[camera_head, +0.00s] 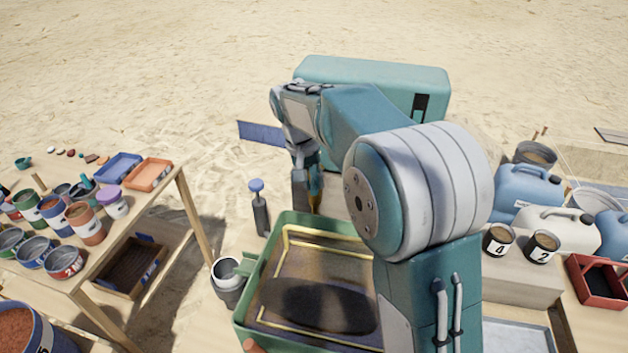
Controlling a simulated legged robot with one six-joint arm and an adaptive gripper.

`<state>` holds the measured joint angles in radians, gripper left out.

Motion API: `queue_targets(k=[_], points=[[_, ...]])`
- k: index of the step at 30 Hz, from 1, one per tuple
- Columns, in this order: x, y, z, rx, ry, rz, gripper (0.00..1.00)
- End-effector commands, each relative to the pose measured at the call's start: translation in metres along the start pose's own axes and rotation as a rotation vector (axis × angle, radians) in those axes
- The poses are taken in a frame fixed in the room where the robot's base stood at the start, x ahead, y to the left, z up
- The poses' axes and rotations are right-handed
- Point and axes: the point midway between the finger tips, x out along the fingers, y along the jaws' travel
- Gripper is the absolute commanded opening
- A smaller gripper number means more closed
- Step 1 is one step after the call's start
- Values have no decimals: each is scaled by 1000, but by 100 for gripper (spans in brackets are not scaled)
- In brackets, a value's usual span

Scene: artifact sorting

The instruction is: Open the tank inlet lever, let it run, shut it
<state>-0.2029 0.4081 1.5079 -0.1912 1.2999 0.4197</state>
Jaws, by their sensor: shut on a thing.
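My gripper (306,192) points down at the far edge of a green-rimmed tank (243,310). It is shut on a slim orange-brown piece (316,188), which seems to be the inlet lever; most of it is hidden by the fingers. The lever's exact angle cannot be told. The tank holds a brownish surface with a dark oval patch and a yellow pipe frame (322,243) inside. My arm covers the tank's right side. Whether water is running in cannot be seen.
A post with a blue knob (257,186) and a grey pot (229,283) stand left of the tank. A teal case (372,70) stands behind my arm. A wooden table (165,200) with paint cans and trays is at left. Jugs (527,190) and numbered cups (498,240) are at right.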

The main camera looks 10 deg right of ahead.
Motion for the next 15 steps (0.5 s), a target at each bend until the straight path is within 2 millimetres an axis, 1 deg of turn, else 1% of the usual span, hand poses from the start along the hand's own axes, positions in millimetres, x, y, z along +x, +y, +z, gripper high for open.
queue_targets(k=[1, 7, 8, 9, 10, 15], points=[[3, -1, 1, -2, -8, 0, 0], [3, -1, 1, -3, -8, 0, 0], [3, -1, 2, -3, -8, 0, 34], [3, -1, 1, -3, -7, 0, 52], [3, -1, 1, -3, -7, 0, 60], [1, -1, 1, -2, -4, 0, 60]])
